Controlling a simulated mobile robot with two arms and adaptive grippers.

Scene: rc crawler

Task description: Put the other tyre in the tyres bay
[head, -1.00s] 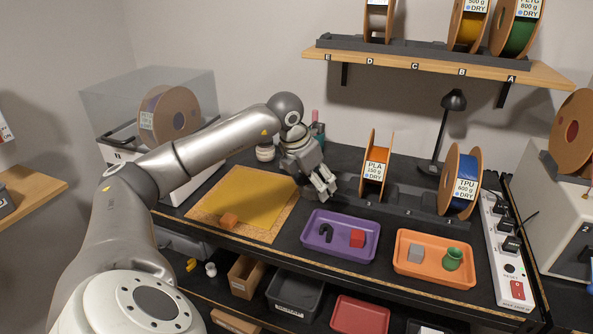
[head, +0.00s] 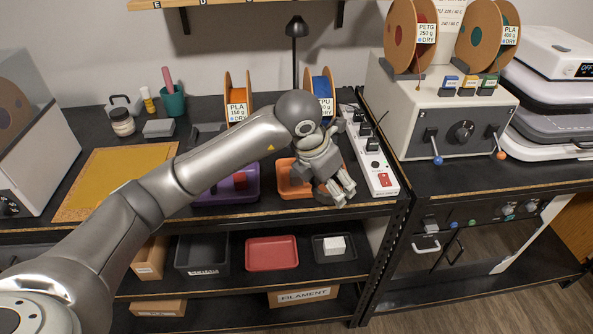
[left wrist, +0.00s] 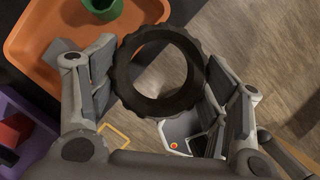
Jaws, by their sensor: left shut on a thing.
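My left gripper (head: 343,194) is shut on a black, treaded tyre (left wrist: 123,78). In the left wrist view the tyre is a ring between the two fingers (left wrist: 160,65), with its hole facing the camera. In the head view the gripper is in front of the orange tray's right end, and the tyre is mostly hidden or too dark to make out. I cannot identify a tyres bay; no readable label names one. My right gripper is out of view.
The orange tray (head: 284,181) and purple tray (head: 213,197) lie along the bench front. A white power strip (head: 381,175) stands to the right. A red tray (head: 272,253), a black bin (head: 202,255) and a dark tray with a white block (head: 334,245) are on the shelf below.

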